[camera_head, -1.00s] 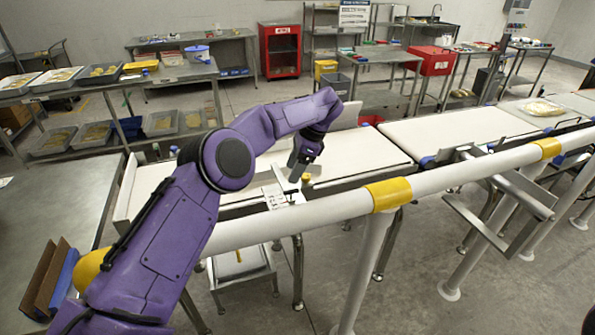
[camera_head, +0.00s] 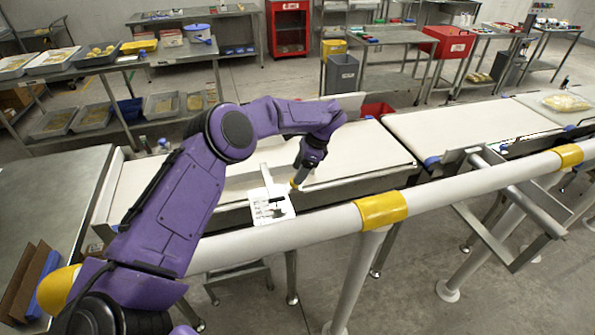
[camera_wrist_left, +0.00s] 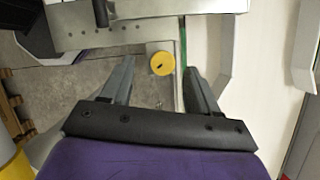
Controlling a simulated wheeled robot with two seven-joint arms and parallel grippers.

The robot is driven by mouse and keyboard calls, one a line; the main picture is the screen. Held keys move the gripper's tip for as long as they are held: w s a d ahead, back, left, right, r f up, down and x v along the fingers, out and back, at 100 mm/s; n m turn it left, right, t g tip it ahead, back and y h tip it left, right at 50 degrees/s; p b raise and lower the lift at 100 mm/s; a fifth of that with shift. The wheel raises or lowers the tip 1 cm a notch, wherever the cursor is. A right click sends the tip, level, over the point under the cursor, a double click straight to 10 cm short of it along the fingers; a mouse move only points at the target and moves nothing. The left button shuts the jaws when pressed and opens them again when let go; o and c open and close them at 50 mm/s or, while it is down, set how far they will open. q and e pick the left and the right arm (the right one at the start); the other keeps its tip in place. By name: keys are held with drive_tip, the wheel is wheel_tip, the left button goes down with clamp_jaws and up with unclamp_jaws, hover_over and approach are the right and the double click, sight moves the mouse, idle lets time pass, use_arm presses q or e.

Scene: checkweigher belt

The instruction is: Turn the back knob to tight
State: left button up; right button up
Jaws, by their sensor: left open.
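A round yellow knob (camera_wrist_left: 162,64) with a small dark mark in its centre shows in the left wrist view. It sits on a pale bracket at the edge of the belt. My left gripper (camera_wrist_left: 159,72) is open, with one finger on each side of the knob in that view and gaps to both; whether the fingertips reach its depth I cannot tell. In the head view my left gripper (camera_head: 300,176) points down at the knob (camera_head: 293,184), which is partly hidden by it. A white plate with dark markings (camera_head: 266,208) is beside the knob. My right gripper is not in view.
The white belt (camera_head: 350,152) lies behind the knob. A thick white rail (camera_head: 320,222) with yellow bands runs along the front. In the left wrist view, a metal plate with holes (camera_wrist_left: 125,30) and a dark post (camera_wrist_left: 100,12) are close beyond the fingers.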

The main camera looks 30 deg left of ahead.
use_arm(q)
drive_tip(key=f, duration=0.2)
drive_tip(key=a+f, duration=0.1)
drive_tip(key=shift+w+a+f+p, duration=0.1)
drive_tip(key=shift+f+p, duration=0.3)
drive_tip(key=shift+w+f, duration=0.15)
drive_tip(key=shift+s+r, duration=0.2)
drive_tip(key=shift+s, duration=0.05)
drive_tip(key=shift+c, duration=0.2)
drive_tip(key=shift+s+r, duration=0.1)
drive_tip(key=c, duration=1)
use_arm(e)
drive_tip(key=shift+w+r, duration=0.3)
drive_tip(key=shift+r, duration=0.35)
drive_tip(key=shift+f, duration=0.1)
